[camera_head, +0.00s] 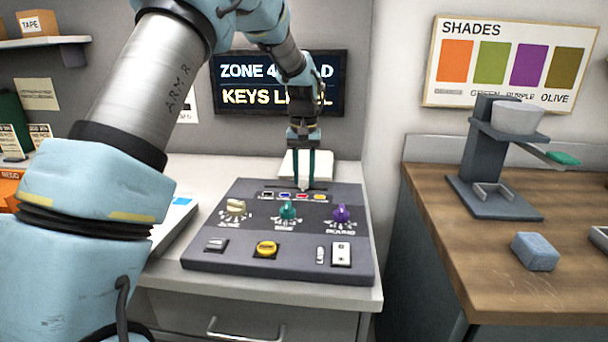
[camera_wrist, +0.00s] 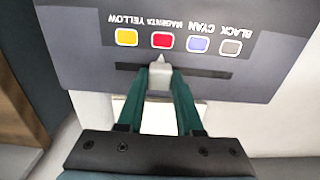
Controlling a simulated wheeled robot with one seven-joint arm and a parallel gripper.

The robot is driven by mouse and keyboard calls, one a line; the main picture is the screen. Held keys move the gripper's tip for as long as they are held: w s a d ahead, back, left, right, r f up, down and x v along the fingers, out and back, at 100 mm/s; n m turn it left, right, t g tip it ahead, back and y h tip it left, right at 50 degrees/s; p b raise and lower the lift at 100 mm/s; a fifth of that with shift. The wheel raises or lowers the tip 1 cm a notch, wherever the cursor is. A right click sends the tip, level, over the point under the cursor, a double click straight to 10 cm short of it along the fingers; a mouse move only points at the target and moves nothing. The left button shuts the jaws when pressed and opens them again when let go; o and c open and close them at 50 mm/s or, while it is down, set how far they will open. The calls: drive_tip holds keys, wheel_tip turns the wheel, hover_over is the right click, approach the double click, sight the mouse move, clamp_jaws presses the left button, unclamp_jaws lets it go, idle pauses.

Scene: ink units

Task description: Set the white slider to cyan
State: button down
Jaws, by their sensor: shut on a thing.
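The white slider (camera_wrist: 160,76) sits in a dark slot (camera_wrist: 215,73) on the grey control panel (camera_head: 235,265). In the wrist view its pointed tip lines up with the red swatch labelled MAGENTA (camera_wrist: 162,41). The bluish swatch labelled CYAN (camera_wrist: 198,45) is one place to the right in that view, with BLACK (camera_wrist: 231,47) beyond it and YELLOW (camera_wrist: 126,36) at the left end. My gripper (camera_head: 304,180) has its green fingers shut on the slider, one on each side. In the head view the slider is partly hidden between the fingers.
The panel also carries a cream knob (camera_head: 235,207), a teal knob (camera_head: 287,211), a purple knob (camera_head: 341,213), a yellow button (camera_head: 265,249) and a white switch (camera_head: 341,253). A dark screen (camera_head: 230,97) stands behind. A wooden table (camera_head: 440,230) is at right.

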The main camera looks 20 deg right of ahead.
sight(287, 188)
drive_tip(key=shift+a, duration=0.1)
drive_tip(key=w+a, duration=0.1)
drive_tip(key=a, duration=0.1)
drive_tip(key=w+a, duration=0.1)
drive_tip(key=shift+w+a, duration=0.15)
drive_tip(key=shift+a, duration=0.25)
drive_tip(key=c, duration=0.6)
unclamp_jaws()
drive_tip(key=shift+o, duration=0.2)
wheel_tip(287, 188, up, 11)
drive_tip(key=b, duration=0.1)
drive_tip(key=shift+b, duration=0.35)
drive_tip(key=shift+f, duration=0.1)
